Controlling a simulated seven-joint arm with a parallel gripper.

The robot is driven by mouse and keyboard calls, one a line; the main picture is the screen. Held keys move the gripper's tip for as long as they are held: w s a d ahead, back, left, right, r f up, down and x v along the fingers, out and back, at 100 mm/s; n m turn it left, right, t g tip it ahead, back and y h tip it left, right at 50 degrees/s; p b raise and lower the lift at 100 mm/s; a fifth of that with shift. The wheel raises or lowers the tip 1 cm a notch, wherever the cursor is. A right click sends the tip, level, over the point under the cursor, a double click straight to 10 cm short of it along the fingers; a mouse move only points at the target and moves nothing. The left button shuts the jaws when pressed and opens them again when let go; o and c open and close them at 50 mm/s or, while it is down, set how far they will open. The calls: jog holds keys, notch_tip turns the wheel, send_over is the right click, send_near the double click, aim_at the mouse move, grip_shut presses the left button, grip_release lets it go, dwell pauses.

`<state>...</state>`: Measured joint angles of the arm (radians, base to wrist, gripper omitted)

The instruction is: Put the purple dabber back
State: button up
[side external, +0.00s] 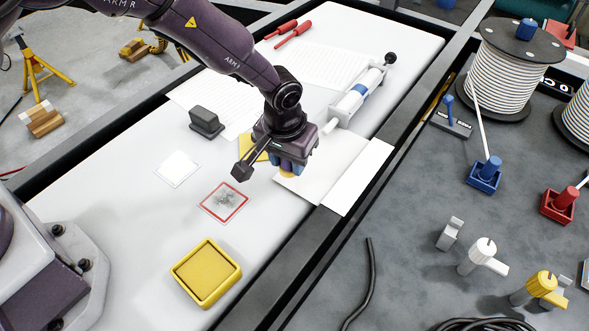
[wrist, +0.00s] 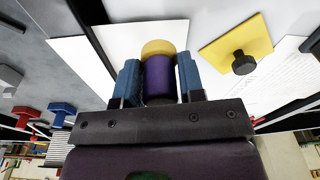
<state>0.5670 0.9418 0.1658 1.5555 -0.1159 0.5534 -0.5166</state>
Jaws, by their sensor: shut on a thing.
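My gripper (side external: 288,166) is shut on the purple dabber, above the white worktop near the left edge of the white folded card. In the wrist view the dabber's purple body (wrist: 160,78) sits between the two blue fingers (wrist: 160,82), with its yellow-orange tip (wrist: 158,48) pointing away from my gripper. I cannot tell whether the tip touches the surface beneath.
A yellow plate (wrist: 222,49) with a black knob lies beside my gripper. A yellow square tray (side external: 233,265), a red-framed square (side external: 212,207), a white square (side external: 178,168) and a dark block (side external: 206,121) lie leftward. The folded card (side external: 350,182) and a syringe-like tool (side external: 356,95) lie rightward.

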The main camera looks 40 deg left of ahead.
aim_at(295, 183)
jog(key=shift+w+d+f, duration=0.2)
jog(key=shift+w+f, duration=0.25)
jog(key=shift+f, duration=0.1)
jog(key=shift+w+f, duration=0.15)
jog(key=shift+f, duration=1.5)
jog(key=shift+f, duration=0.2)
jog(key=o, duration=0.9)
jog(key=shift+r, duration=0.15)
